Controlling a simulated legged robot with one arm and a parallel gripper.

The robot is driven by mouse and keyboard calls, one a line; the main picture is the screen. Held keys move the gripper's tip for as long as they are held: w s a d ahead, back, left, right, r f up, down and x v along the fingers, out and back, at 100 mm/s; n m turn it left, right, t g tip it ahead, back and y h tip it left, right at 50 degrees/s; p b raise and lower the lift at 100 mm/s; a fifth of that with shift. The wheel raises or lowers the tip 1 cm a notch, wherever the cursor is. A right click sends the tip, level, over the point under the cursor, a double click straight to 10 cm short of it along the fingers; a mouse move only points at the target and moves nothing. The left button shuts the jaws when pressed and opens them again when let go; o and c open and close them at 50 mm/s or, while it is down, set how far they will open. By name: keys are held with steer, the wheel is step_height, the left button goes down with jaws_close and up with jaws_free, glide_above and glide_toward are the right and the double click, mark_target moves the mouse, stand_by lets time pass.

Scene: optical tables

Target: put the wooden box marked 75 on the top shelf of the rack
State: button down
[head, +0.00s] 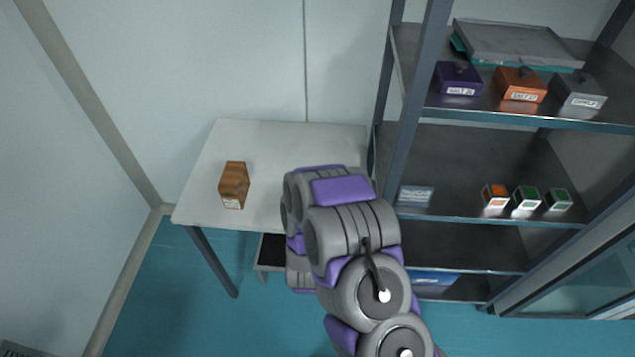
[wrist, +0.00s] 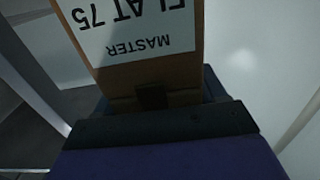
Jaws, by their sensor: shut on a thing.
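A wooden box marked "MASTER FLAT 75" (wrist: 140,48) fills the upper middle of the wrist view, its white label upside down. My gripper (wrist: 152,98) is shut on this box; its dark jaw part lies against the box's near end. In the head view my arm hides the gripper and the held box. The rack (head: 408,110) stands at the right of the head view. The highest shelf in view (head: 470,108) carries a purple box (head: 457,78), an orange box (head: 519,84) and a grey box (head: 579,91) along its front, with a flat grey case (head: 510,42) behind.
Another wooden box (head: 233,184), its label too small to read, stands on the white table (head: 275,140) left of my arm. The lower shelf (head: 455,160) holds a flat labelled item (head: 416,195) and small boxes at its front; its middle is bare. A rack post stands beside the table.

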steer(key=shift+s+r+p, duration=0.5)
steer(key=shift+s+p, duration=0.35)
steer(key=shift+s, duration=0.05)
steer(key=shift+s+d+p, duration=0.25)
steer(key=shift+s+p, duration=0.3)
steer(key=shift+s, duration=0.05)
steer(key=shift+s+d+p, duration=0.25)
steer(key=shift+s+p, duration=0.25)
steer(key=shift+s, duration=0.05)
steer(key=shift+w, duration=0.1)
